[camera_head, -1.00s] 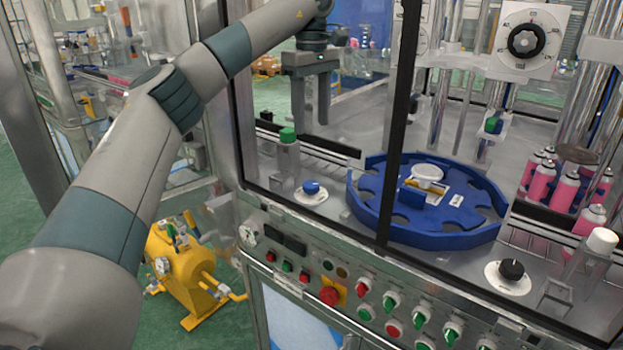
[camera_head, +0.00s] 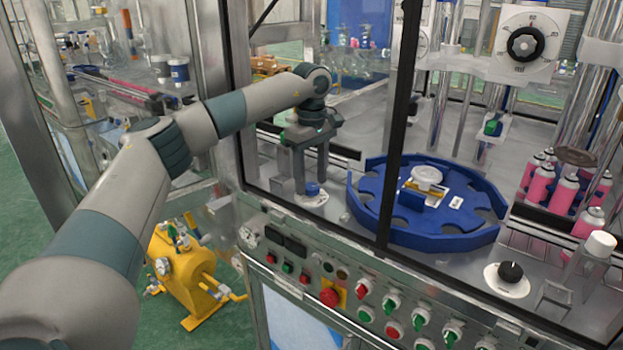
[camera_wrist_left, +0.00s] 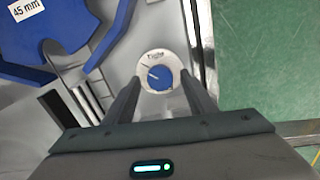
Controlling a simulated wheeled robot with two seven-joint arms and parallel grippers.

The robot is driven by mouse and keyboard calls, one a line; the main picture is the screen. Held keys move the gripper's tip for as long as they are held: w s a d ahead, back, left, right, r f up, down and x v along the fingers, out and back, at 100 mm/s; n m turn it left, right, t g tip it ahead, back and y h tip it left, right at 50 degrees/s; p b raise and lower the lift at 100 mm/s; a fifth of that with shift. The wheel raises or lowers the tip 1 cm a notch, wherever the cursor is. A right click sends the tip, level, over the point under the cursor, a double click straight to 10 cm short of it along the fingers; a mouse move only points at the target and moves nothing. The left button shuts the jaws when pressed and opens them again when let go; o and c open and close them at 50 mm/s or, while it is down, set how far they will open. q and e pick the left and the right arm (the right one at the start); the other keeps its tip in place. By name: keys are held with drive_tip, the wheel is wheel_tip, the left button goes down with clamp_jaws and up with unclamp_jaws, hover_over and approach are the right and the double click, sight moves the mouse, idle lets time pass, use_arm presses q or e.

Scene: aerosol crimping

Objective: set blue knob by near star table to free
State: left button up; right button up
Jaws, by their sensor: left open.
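The blue knob (camera_head: 312,189) sits on a round white dial plate on the machine deck, left of the blue star table (camera_head: 363,209). In the left wrist view the knob (camera_wrist_left: 160,78) shows on its plate (camera_wrist_left: 146,70), with a white line on its top; the plate's lettering is too small to read. My left gripper (camera_head: 311,186) points down over the knob. Its two fingers are open, one on each side of the knob in the left wrist view (camera_wrist_left: 160,92). I cannot tell whether they touch it. My right gripper is not in view.
A black knob (camera_head: 510,272) on a white plate stands at the right. Pink cans (camera_head: 563,195) stand behind it. A dark upright frame post (camera_head: 397,130) stands in front of the star table. The button panel (camera_head: 330,297) runs along the machine's front.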

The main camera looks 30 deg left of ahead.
use_arm(q)
drive_tip(key=shift+f, duration=0.35)
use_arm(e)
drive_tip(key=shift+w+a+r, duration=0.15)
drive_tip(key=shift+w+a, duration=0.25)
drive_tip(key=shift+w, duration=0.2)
